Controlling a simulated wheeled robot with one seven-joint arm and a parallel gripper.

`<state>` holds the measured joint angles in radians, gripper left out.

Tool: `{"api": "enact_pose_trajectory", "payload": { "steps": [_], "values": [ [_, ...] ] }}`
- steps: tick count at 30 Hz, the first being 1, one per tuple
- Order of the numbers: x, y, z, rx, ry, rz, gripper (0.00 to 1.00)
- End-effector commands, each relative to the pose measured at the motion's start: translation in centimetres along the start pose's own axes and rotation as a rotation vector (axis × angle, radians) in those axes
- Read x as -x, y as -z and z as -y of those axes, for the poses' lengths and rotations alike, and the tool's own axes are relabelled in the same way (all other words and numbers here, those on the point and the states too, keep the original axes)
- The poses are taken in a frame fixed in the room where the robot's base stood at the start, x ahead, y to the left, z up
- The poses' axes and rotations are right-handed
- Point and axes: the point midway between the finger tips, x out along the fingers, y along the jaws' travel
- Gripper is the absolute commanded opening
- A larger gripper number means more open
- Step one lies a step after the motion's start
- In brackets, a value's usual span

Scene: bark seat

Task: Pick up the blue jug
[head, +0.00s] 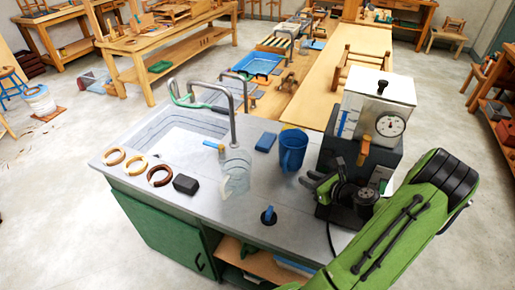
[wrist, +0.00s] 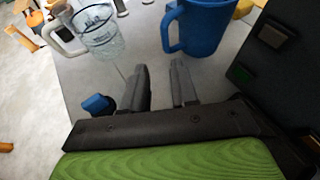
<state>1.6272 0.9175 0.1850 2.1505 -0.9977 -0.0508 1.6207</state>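The blue jug (head: 292,152) stands upright on the grey sink counter (head: 215,205), left of a dark machine. It also shows at the top of the wrist view (wrist: 207,28), its rim cut off by the frame edge and its handle on the left side. My gripper (head: 312,183) is just in front of the jug, low over the counter. In the wrist view the two fingers of my gripper (wrist: 158,70) are apart with nothing between them. They point towards the jug's handle side and appear not to touch it.
A clear measuring jug (head: 236,177) stands left of the blue jug. A blue block (head: 265,142) lies behind. The machine with a gauge (head: 370,150) closely borders the right. A blue-topped knob (head: 268,215) is near the front edge. The sink (head: 180,130) lies left.

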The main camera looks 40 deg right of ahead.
Motion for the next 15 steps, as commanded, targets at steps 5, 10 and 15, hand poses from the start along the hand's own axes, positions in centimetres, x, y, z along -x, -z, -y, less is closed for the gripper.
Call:
{"api": "enact_pose_trajectory", "payload": {
  "steps": [5,10,15],
  "values": [
    [-0.6,0.7,1.1,-0.086,0.039,0.031,0.28],
    [-4.9,0.6,1.2,-0.079,0.036,0.029,0.28],
    [-8.7,0.5,1.4,-0.078,0.037,0.027,0.28]
  ]
}}
